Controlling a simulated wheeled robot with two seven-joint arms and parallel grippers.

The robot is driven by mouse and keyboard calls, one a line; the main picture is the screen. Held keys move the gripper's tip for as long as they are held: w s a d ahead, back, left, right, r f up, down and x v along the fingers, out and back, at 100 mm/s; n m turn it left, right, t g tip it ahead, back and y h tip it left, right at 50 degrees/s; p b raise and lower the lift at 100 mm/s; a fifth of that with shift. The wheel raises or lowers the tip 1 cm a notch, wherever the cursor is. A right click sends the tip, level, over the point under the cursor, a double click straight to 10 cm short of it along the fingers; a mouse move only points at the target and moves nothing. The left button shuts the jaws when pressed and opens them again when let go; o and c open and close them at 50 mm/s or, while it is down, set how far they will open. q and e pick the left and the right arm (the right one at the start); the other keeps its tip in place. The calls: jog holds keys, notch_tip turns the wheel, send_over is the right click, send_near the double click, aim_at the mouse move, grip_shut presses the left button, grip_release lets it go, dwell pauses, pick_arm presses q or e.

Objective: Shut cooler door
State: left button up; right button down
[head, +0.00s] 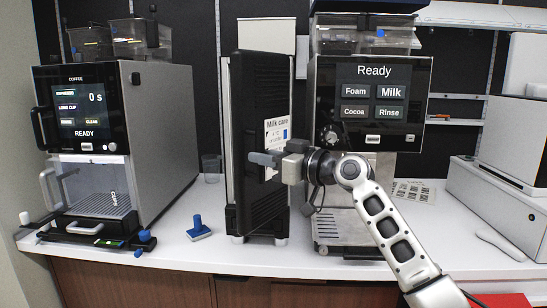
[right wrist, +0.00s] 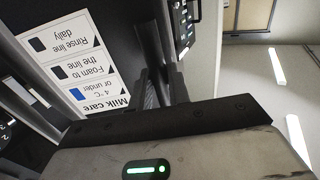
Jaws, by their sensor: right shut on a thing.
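The milk cooler (head: 254,90) is a tall, narrow dark unit between two coffee machines, with a pale metal strip along its left edge. A white "Milk care" label is on its dark face and shows large and upside down in the right wrist view (right wrist: 70,65). My right gripper (head: 262,159) reaches across this face at the label's lower part, fingers pointing left, shut on the cooler door. In the right wrist view its fingers (right wrist: 160,90) lie close together by the dark panel. The exact grip and the door's gap are hidden. My left gripper is not in view.
A coffee machine (head: 160,140) stands at left, and another with a "Ready" screen (head: 372,92) stands close at right behind my arm. A blue tamper (head: 198,229) stands on the white counter (head: 180,262) left of the cooler. A clear cup (head: 211,168) is behind it.

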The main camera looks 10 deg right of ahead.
aim_at(235, 150)
jog(key=shift+a+f, duration=0.1)
jog(key=shift+a, duration=0.05)
jog(key=shift+b+x, duration=0.4)
jog(key=shift+x, duration=1.7)
jog(key=shift+a, duration=0.1)
jog(key=shift+w+d+b+x, duration=0.1)
jog(key=shift+b+x, duration=0.3)
jog(key=shift+x, duration=0.35)
jog(key=shift+w+d+b+x, duration=0.15)
jog(key=shift+b+x, duration=0.25)
jog(key=shift+x, duration=0.35)
jog(key=shift+w+a, duration=0.35)
jog(key=shift+w, duration=0.15)
